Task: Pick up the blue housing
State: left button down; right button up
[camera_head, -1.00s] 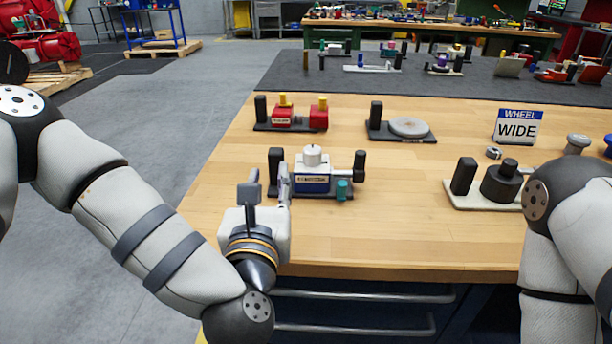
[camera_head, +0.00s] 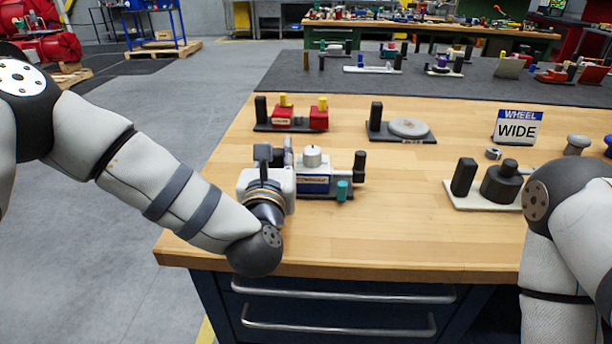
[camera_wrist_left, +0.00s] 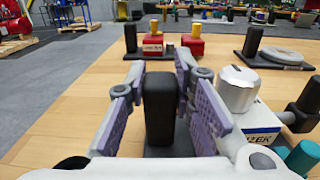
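The blue housing (camera_head: 315,186) is a small box with a white top, a blue band and a silver round cap. It sits on a dark base plate (camera_head: 345,195) near the table's left front. In the left wrist view the housing (camera_wrist_left: 262,132) is just right of my fingers. My left gripper (camera_head: 275,152) is open at the plate's left end. In the left wrist view its fingers (camera_wrist_left: 160,72) stand on either side of a black upright post (camera_wrist_left: 160,110), with no clear grip on it. My right gripper is out of view; only its arm shows at the right.
A black post (camera_head: 360,164) and a teal knob (camera_head: 342,190) flank the housing's right side. Behind are red blocks (camera_head: 283,116) on a plate and a grey disc (camera_head: 409,127). A WHEEL WIDE sign (camera_head: 517,127) stands at right. The table's front middle is clear.

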pick_arm(q)
notch_tip(320, 180, up, 9)
jog(key=shift+f, duration=0.1)
notch_tip(320, 180, down, 5)
jog(key=shift+w+f, duration=0.1)
jog(key=shift+f, duration=1.3)
jog(key=shift+f, duration=0.5)
